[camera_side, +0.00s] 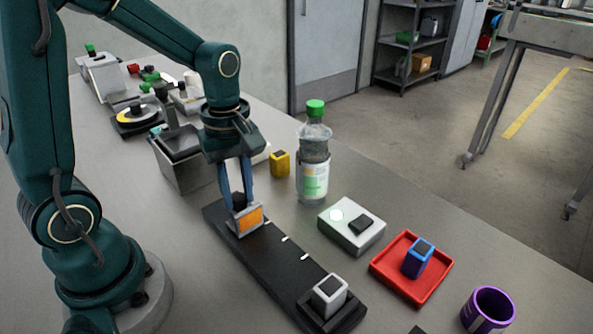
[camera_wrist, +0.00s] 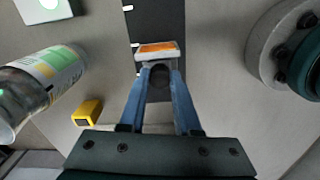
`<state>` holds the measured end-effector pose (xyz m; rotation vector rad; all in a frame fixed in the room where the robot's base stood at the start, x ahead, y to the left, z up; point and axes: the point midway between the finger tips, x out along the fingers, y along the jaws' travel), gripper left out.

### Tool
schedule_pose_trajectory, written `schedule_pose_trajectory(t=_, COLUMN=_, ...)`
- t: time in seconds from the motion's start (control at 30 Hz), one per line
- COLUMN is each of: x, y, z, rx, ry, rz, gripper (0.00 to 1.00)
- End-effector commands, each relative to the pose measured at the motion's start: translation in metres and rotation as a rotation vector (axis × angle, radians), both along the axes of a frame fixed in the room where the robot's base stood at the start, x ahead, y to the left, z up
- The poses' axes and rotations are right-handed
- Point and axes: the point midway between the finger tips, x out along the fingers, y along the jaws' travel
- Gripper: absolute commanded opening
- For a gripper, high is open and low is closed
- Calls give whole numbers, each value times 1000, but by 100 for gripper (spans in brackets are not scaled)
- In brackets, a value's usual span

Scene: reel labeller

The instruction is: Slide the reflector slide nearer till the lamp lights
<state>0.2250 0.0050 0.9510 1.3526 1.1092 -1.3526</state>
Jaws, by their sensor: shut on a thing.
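The reflector slide (camera_side: 249,220) is a pale block with an orange face, standing on a long black rail (camera_side: 277,254) near its far end. My gripper (camera_side: 240,200) is shut on the slide's dark knob. In the wrist view, my gripper (camera_wrist: 160,80) has its blue fingers on either side of the knob, behind the orange-topped slide (camera_wrist: 157,49).
A green-capped bottle (camera_side: 313,165) and yellow block (camera_side: 280,163) stand right of the rail. A red tray (camera_side: 387,285) holds a blue block (camera_side: 418,258); a purple cup (camera_side: 488,310) stands nearby. White marks line the rail, clear between slide and sensor.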

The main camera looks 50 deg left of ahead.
Motion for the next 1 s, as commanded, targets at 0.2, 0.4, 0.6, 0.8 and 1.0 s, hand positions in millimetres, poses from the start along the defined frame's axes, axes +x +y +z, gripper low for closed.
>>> schedule_pose_trajectory(t=0.2, x=1, y=0, z=1, rx=0, ry=-4, rz=2, gripper=47)
schedule_pose_trajectory(t=0.4, x=1, y=1, z=0, rx=1, ry=-2, rz=1, gripper=62)
schedule_pose_trajectory(t=0.6, x=1, y=1, z=3, rx=1, ry=-2, rz=1, gripper=62)
schedule_pose_trajectory(t=0.8, x=2, y=1, z=26, rx=1, ry=-8, rz=1, gripper=62)
schedule_pose_trajectory(t=1.0, x=1, y=1, z=47, rx=1, ry=-5, rz=1, gripper=62)
